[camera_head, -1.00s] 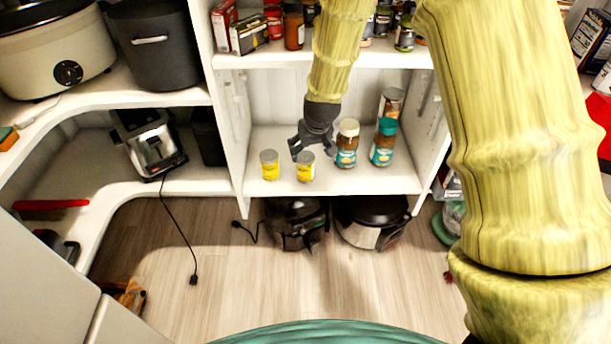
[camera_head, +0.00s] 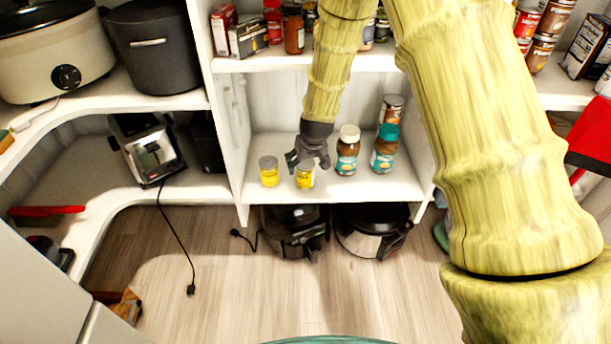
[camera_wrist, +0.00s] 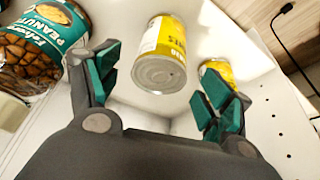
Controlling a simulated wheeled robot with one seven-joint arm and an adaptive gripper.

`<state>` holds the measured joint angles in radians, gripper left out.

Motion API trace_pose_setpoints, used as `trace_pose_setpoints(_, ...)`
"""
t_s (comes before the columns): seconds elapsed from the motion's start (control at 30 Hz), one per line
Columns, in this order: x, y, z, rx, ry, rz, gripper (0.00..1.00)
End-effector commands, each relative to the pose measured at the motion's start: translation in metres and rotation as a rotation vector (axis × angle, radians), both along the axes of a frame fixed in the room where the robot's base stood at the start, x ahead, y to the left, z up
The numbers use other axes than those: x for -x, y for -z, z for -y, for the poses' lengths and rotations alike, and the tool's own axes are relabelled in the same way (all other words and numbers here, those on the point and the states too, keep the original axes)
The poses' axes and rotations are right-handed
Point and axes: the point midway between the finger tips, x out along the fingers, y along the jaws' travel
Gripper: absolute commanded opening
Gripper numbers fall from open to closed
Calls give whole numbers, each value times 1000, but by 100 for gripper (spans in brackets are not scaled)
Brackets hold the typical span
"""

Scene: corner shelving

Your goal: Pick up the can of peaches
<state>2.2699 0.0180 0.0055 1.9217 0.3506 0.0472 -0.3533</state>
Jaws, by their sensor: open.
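Two short cans with yellow labels and grey metal ends stand on the middle shelf; I cannot read which holds peaches. The right can (camera_head: 305,179) is partly hidden by my gripper (camera_head: 307,160). The left can (camera_head: 268,172) stands a little apart from it. In the wrist view the nearer can (camera_wrist: 160,55) is ahead of the gap between the fingers of my gripper (camera_wrist: 160,95), its end facing the camera. The other can (camera_wrist: 217,70) shows beyond the right finger. My gripper is open and holds nothing.
Close to my gripper's right stands a white-capped jar (camera_head: 347,150), with a teal-capped jar (camera_head: 385,150) beyond it. A peanut jar (camera_wrist: 38,50) is near the left finger. The upper shelf edge (camera_head: 285,64) runs above. A side panel (camera_head: 236,130) bounds the shelf at left.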

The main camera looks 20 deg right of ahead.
Motion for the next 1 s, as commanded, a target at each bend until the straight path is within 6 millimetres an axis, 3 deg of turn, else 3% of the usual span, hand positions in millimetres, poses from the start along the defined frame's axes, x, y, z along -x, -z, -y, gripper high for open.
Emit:
trace_pose_setpoints(0.13, -8, 21, 1, -1, 2, -1, 80)
trace_pose_setpoints(0.43, -11, 26, 0, 0, 1, 0, 80)
trace_pose_setpoints(0.8, -11, 25, 0, 0, 1, 1, 15)
trace_pose_setpoints(1.0, -11, 25, 0, 0, 1, 1, 15)
